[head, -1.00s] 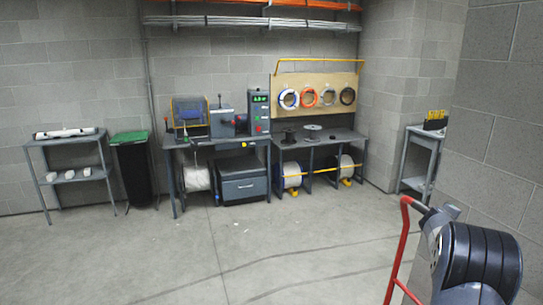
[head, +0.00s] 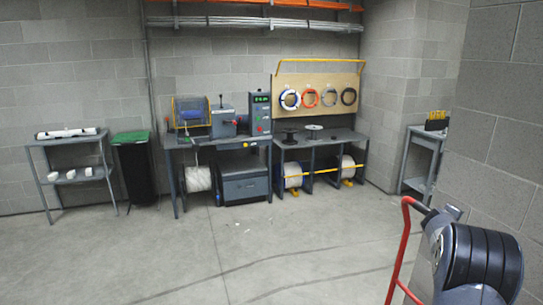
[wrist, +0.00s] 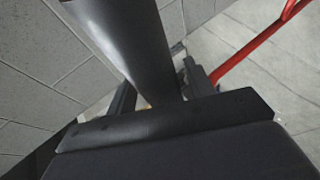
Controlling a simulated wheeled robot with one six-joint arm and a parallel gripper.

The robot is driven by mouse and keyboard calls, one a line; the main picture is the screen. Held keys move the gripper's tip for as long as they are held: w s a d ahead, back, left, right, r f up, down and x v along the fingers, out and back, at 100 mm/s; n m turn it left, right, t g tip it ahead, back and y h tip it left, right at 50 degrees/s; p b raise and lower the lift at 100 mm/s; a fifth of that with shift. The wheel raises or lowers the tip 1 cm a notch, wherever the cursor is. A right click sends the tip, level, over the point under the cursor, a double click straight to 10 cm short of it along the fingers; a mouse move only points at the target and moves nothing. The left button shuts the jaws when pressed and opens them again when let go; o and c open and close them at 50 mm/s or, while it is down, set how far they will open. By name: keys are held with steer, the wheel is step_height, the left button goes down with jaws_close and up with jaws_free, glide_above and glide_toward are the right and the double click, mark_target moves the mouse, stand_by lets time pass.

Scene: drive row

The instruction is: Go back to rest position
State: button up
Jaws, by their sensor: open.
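My arm is folded at the lower right of the head view, with its dark ribbed joint close to the camera. I see nothing clearly held.
A red bent tube (head: 403,245) stands beside my arm; I cannot tell what it belongs to. A block wall (head: 500,140) is close on the right. A workbench (head: 215,141), green-lidded bin (head: 135,172) and shelf (head: 70,142) line the back.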

steer(key=b+v, duration=0.3)
steer(key=v, duration=0.6)
steer(key=p+x, duration=0.4)
steer(key=x, duration=0.6)
steer(key=a, duration=0.2)
steer(key=s+a+b, duration=0.1)
steer(key=a, duration=0.1)
steer(key=shift+s+f, duration=0.1)
steer(key=shift+f, duration=0.05)
steer(key=shift+a, duration=0.1)
